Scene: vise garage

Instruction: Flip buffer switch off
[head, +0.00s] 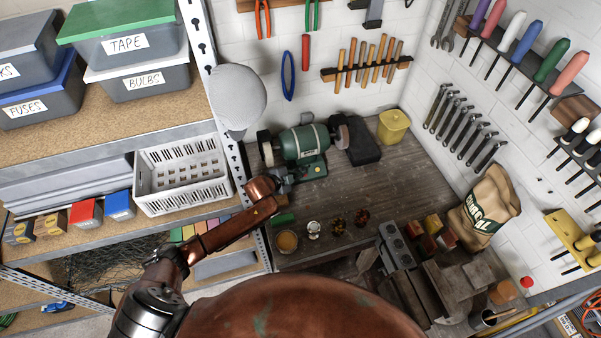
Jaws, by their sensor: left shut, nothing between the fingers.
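The buffer (303,143) is a green bench machine with a pale wheel on its left and a brownish wheel on its right. It stands at the back left of the workbench. A small yellowish spot, perhaps the switch (319,170), shows on the front of its base; its position is too small to tell. My left gripper (288,178) is shut and empty, at the front left of the buffer's base. I cannot tell whether it touches the base. My right gripper is not in view.
A black block (361,143) and a yellow bin (393,126) stand at the back. Small jars (287,241) line the front left. A vise (440,290) and a sack (484,207) are at right. A shelf (150,120) borders the left.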

